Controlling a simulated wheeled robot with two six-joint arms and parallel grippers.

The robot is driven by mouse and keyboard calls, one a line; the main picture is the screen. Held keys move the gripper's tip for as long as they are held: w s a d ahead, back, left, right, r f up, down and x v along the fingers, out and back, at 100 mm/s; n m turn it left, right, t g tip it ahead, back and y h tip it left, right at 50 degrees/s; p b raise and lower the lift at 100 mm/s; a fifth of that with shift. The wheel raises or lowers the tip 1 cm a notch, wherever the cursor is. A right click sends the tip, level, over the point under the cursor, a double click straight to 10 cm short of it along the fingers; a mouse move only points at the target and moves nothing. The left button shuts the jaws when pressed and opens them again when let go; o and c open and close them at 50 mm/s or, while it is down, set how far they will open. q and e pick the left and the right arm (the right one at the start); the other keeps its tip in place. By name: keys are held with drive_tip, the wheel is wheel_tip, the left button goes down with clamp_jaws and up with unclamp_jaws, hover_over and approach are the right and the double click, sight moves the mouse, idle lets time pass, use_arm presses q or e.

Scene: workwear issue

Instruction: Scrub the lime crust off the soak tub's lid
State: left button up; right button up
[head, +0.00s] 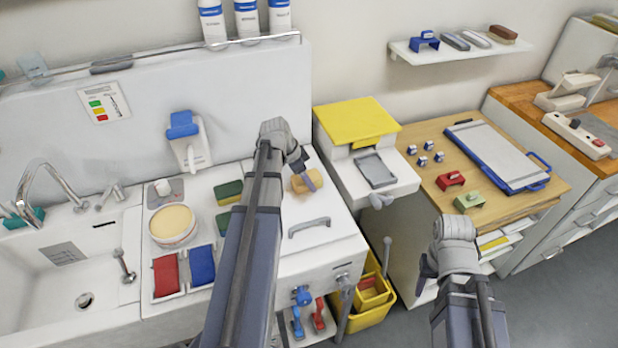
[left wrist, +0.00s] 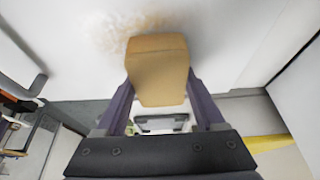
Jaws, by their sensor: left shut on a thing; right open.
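The soak tub's lid (head: 329,208) is a white panel with a grey bar handle (head: 310,228), right of the sink; it fills the upper part of the left wrist view (left wrist: 225,70). A brownish lime crust (left wrist: 125,30) stains it just beyond the sponge. My left gripper (head: 309,180) is shut on a tan sponge block (head: 299,186), which lies between the fingers in the left wrist view (left wrist: 158,70). The sponge is at the lid's surface; whether it touches is unclear. My right gripper (head: 428,268) is open and empty, in front of the wooden table, its fingers mostly hidden.
Left of the lid are a round tub (head: 172,223), green sponges (head: 229,192), and red (head: 167,275) and blue (head: 202,265) cloths. A white unit with a yellow top (head: 356,121) stands right of the lid. A yellow bucket (head: 372,310) sits on the floor below.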

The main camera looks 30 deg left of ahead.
sight(296, 179)
use_arm(q)
drive_tip(key=shift+s+a+r, duration=0.1)
drive_tip(key=shift+s+a, duration=0.85)
drive_tip(key=shift+s, duration=0.25)
drive_tip(key=shift+s+a, duration=1.2)
drive_tip(key=shift+s, duration=0.25)
drive_tip(key=shift+s, duration=0.1)
